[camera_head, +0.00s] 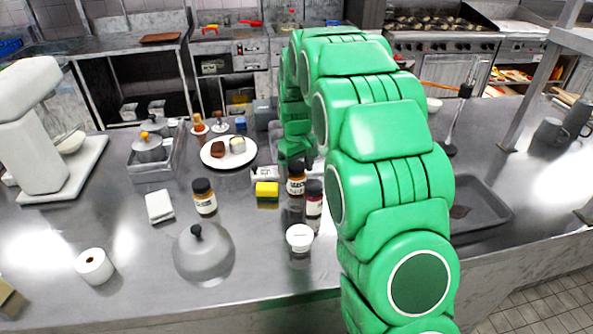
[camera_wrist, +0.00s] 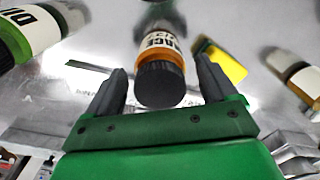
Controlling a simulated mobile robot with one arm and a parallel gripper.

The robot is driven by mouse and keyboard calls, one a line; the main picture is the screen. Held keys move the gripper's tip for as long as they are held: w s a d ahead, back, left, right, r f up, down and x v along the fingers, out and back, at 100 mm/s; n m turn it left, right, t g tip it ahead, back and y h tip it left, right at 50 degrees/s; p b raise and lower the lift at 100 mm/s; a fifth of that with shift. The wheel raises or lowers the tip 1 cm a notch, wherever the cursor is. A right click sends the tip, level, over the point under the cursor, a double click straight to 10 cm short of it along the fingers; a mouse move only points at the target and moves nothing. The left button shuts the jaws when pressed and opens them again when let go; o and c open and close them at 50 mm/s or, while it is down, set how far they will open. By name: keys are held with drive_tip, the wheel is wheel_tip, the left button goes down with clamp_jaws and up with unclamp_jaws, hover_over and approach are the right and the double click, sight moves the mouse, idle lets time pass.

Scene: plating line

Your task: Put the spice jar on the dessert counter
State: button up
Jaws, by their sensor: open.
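Black-lidded jars stand on the steel counter (camera_head: 130,225); I cannot tell which is the spice jar. An orange-brown jar with a white label (camera_head: 296,182) stands right of the yellow sponge, with a dark red jar (camera_head: 314,203) in front of it. Another jar (camera_head: 204,200) stands further left. In the wrist view, my gripper (camera_wrist: 160,85) is open, its fingers either side of an orange-brown jar's black lid (camera_wrist: 160,83); contact is unclear. A jar (camera_wrist: 30,35) is at the left edge and another (camera_wrist: 306,80) at the right. I cannot identify the dessert counter.
A yellow sponge (camera_head: 267,192) lies near the jars. A steel dome (camera_head: 203,258), white cup (camera_head: 299,238), plate with food (camera_head: 245,157) and dark tray (camera_head: 490,208) are also on the counter. My green arm hides much of the middle.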

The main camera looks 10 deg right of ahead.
wheel_tip(320, 180, up, 11)
drive_tip(key=shift+f, duration=0.2)
drive_tip(key=s+d+r+m, duration=0.1)
drive_tip(key=s+r, duration=0.2)
drive_tip(key=s, duration=0.8)
drive_tip(key=s+r+m, duration=0.2)
drive_tip(key=s, duration=0.8)
drive_tip(key=s+f+m+g, duration=0.1)
drive_tip(key=s+f, duration=0.1)
drive_tip(key=s, duration=1)
drive_tip(key=s+f+m, duration=0.1)
drive_tip(key=s+f, duration=0.1)
drive_tip(key=s, duration=1.1)
drive_tip(key=shift+d+f+g, duration=0.2)
drive_tip(key=shift+d+g, duration=0.2)
drive_tip(key=shift+s+f, duration=0.1)
drive_tip(key=shift+s, duration=0.15)
drive_tip(key=shift+c, duration=0.5)
